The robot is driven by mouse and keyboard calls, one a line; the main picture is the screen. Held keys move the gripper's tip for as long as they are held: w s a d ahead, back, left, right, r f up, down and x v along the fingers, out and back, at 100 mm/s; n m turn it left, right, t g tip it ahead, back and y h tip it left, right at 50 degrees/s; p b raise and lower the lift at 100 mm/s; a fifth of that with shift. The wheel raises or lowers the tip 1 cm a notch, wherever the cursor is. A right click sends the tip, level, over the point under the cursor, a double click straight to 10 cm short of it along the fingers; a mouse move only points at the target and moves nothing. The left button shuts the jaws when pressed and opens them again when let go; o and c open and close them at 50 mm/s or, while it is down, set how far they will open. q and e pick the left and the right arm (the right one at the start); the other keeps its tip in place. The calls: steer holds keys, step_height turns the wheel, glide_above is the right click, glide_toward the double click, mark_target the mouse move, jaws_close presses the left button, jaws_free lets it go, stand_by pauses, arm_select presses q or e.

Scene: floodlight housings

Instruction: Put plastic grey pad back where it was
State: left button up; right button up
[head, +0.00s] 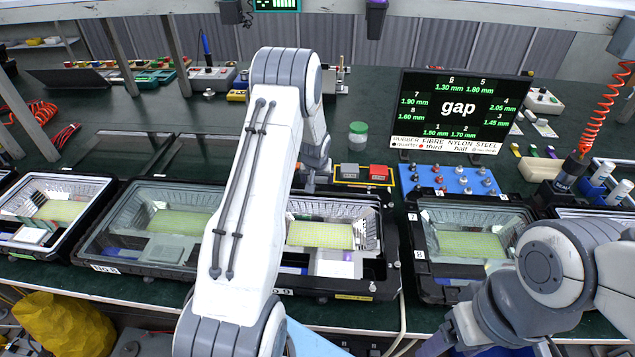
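A small black tray with a yellow edge (364,183) lies on the green bench, right of my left gripper. In it a grey block (349,171), possibly the grey pad, sits beside a red block (379,172). My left gripper (311,184) points down just left of this tray, behind the open floodlight housing (388,235). My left arm partly hides it, and I cannot tell whether it is open or holds anything. My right gripper (450,338) is low at the front right, before another housing (421,258); its fingers are unclear.
More open housings with glass and yellow-green panels line the bench front. A blue board of knobs (452,181) stands right of the tray, below a black gap screen (456,110). A green-lidded jar (358,134) stands behind the tray. Bench behind the jar is mostly clear.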

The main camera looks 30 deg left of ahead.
arm_select(q)
steer(key=shift+f, duration=0.15)
steer(key=o, duration=1.1)
